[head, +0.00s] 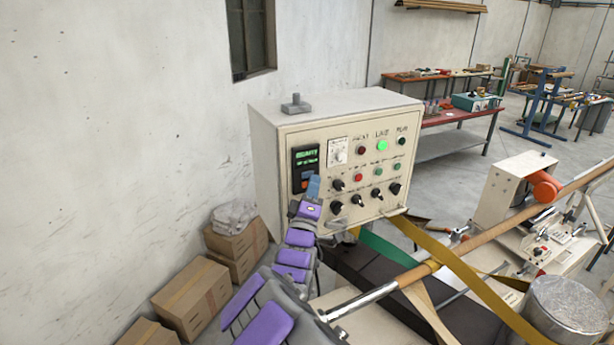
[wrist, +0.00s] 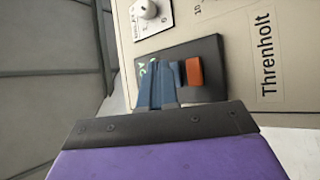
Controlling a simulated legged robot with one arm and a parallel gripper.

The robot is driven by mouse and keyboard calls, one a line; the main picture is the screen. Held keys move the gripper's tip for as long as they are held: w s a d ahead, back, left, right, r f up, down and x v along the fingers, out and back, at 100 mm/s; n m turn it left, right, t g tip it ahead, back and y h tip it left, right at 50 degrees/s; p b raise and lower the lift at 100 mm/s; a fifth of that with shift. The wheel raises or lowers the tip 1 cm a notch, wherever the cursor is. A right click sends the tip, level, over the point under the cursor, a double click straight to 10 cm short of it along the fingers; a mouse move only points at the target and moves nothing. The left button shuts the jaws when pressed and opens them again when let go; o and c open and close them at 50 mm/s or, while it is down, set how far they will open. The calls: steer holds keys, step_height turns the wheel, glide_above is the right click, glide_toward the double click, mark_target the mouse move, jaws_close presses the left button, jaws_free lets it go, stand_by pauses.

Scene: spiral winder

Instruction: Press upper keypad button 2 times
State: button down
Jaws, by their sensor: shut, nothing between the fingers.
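The keypad (head: 305,158) is a dark panel with a lit green display on the left of the beige control box's front. In the wrist view the keypad (wrist: 208,60) appears turned sideways, with an orange button (wrist: 193,72) showing right of my fingers. The fingers hide part of the panel. I cannot tell whether they touch it.
The control box (head: 265,150) carries several knobs and lamps, one lit bright green (head: 382,145). Cardboard boxes (head: 195,297) stand by the wall at lower left. A winder with a long rod (head: 480,236) and yellow strap (head: 475,287) occupies the right.

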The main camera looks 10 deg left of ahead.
steer(key=shift+w+a+r+p, duration=0.15)
steer(key=shift+w+a+p, duration=0.25)
steer(key=shift+w, duration=0.2)
stand_by(1.1)
steer(key=shift+s+d+b, duration=0.45)
steer(key=shift+s+b, duration=0.15)
steer(key=shift+s, duration=0.05)
stand_by(0.3)
steer(key=s+d+b, duration=0.1)
steer(key=s, duration=0.1)
steer(key=s+d+b, duration=0.2)
steer(key=shift+s, duration=0.1)
stand_by(0.3)
stand_by(0.5)
